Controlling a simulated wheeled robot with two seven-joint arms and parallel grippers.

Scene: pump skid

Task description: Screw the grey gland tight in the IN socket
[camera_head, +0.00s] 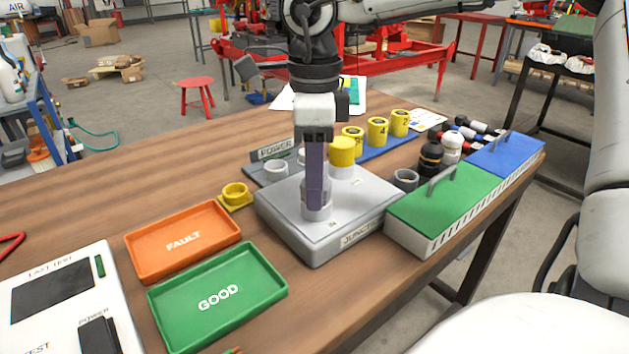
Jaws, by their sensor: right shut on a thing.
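The junction box (279,213) is a light grey block on the wooden bench, with an "IN" label on its top near the front. My right gripper (316,196) points straight down over the IN socket, its fingers shut on the grey gland (316,212). The gland is upright at the IN spot; the fingers hide most of it and the socket, so I cannot tell how deep it sits. A yellow gland (342,152) stands on the box behind the gripper. My left gripper is not in view.
An orange FAULT tray (133,255) and a green GOOD tray (160,320) lie left. Green (445,198) and blue (507,153) lidded boxes with handles stand right. Yellow numbered cylinders (377,132) stand behind. A yellow ring piece (235,192) lies left of the box.

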